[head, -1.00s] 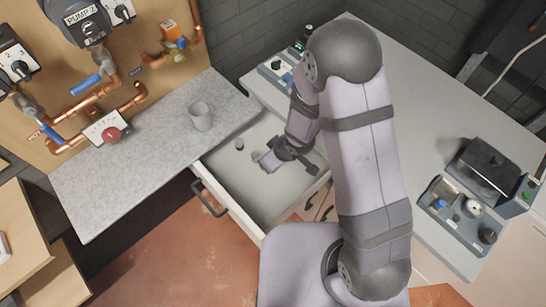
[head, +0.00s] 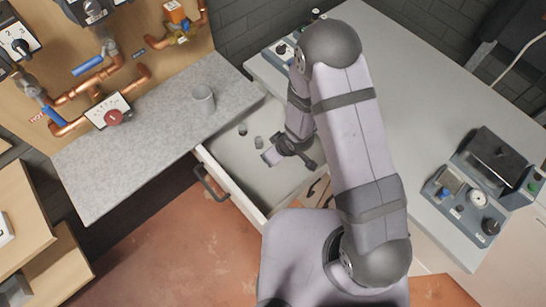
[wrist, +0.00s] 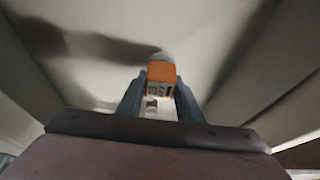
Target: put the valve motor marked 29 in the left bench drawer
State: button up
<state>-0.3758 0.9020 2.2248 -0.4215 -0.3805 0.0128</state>
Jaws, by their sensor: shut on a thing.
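The left bench drawer (head: 227,184) is pulled open beneath the bench, with a pale inside. My gripper (head: 270,158) is down inside it, over its floor. In the wrist view my gripper (wrist: 158,100) is shut on a small block with an orange top and a white labelled face, the valve motor (wrist: 161,72). Its marking is too small to read. The motor is held between the two fingers, with the pale drawer interior behind it. I cannot tell whether it touches the drawer floor. In the head view the motor is not clearly seen.
A control box (head: 465,200) is on the right bench.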

jog(key=shift+f, duration=1.85)
jog(key=shift+f, duration=0.1)
jog(key=o, duration=1.3)
jog(key=shift+r, duration=0.2)
jog(key=v, duration=1.2)
jog(key=shift+f+p, duration=0.1)
jog(key=shift+p, duration=0.25)
